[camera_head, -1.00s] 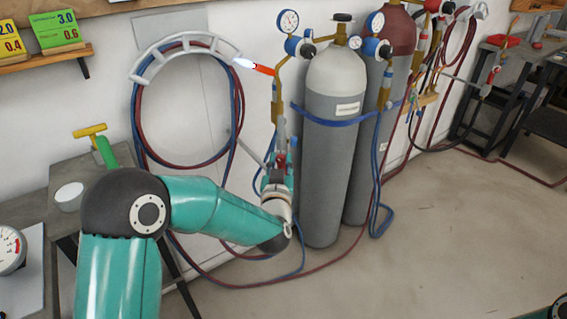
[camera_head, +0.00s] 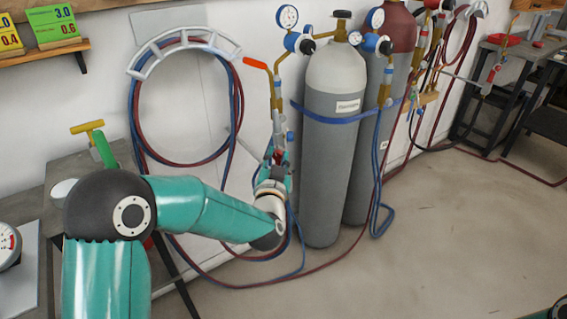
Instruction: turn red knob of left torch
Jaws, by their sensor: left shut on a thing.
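No flame shows at the tip. My left gripper (camera_head: 279,150) is at the lower end of the torch, with its fingers shut on the red knob (camera_head: 278,154). The fingers and the torch body hide most of the knob. A small blue knob (camera_head: 290,137) sits just above and to the right of the fingers. My right gripper is out of view.
A grey cylinder (camera_head: 333,180) with a blue strap stands close to the right of the gripper. Red and blue hoses hang on a white wall rack (camera_head: 184,42) and trail along the floor. A second torch (camera_head: 492,72) is at far right. The right-hand floor is clear.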

